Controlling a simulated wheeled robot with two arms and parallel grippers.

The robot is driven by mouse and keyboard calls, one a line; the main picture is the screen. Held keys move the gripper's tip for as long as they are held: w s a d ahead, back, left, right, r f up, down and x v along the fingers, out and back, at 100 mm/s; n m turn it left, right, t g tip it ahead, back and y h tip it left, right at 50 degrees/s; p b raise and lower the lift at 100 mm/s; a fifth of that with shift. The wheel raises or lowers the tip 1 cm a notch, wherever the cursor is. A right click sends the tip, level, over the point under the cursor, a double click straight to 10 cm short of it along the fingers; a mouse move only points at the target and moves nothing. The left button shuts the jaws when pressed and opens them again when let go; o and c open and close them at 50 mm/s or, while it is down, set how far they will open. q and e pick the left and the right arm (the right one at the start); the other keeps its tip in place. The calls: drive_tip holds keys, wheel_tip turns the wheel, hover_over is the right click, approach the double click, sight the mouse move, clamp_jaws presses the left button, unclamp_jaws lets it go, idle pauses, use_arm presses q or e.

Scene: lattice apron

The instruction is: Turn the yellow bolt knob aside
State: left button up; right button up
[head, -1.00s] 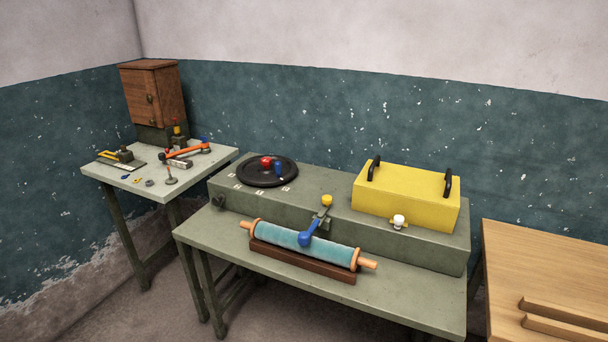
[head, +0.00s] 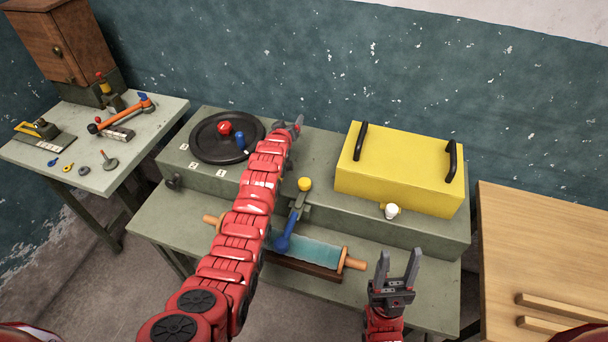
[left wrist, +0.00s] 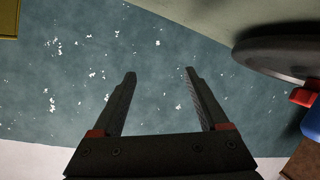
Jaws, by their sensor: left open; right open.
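A round yellow knob (head: 305,184) stands upright at the front edge of the grey-green housing (head: 400,232), just above a blue-ended lever (head: 284,240). My left gripper (head: 293,122) is open and empty at the back of the housing, between the black disc (head: 196,145) and the yellow box (head: 395,180), farther back than the knob. In the left wrist view its open fingers (left wrist: 158,76) face the bare wall, and the knob is not seen there. My right gripper (head: 398,262) is open and empty at the front right, apart from the knob.
My left arm crosses over the housing and hides part of the teal roller (head: 318,250). A white knob (head: 391,211) sits in front of the yellow box. A side table (head: 130,165) with tools stands left, a wooden table (head: 530,250) right.

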use_arm(q)
drive_tip(key=s+d+r+n+g+y, duration=0.1)
drive_tip(key=s+d+r+g, duration=0.1)
drive_tip(key=s+r+g, duration=0.6)
drive_tip(key=s+d+r+n+g+y, duration=0.1)
drive_tip(key=s+d+r+g, duration=0.2)
drive_tip(key=s+r+g, duration=0.5)
drive_tip(key=t+b, duration=0.2)
drive_tip(key=b, duration=0.2)
hover_over(305, 182)
wheel_tip(305, 182, down, 9)
wheel_tip(305, 182, down, 10)
drive_tip(key=p, duration=0.3)
drive_tip(key=shift+w+a, duration=0.1)
drive_tip(key=shift+f, duration=0.65)
clamp_jaws()
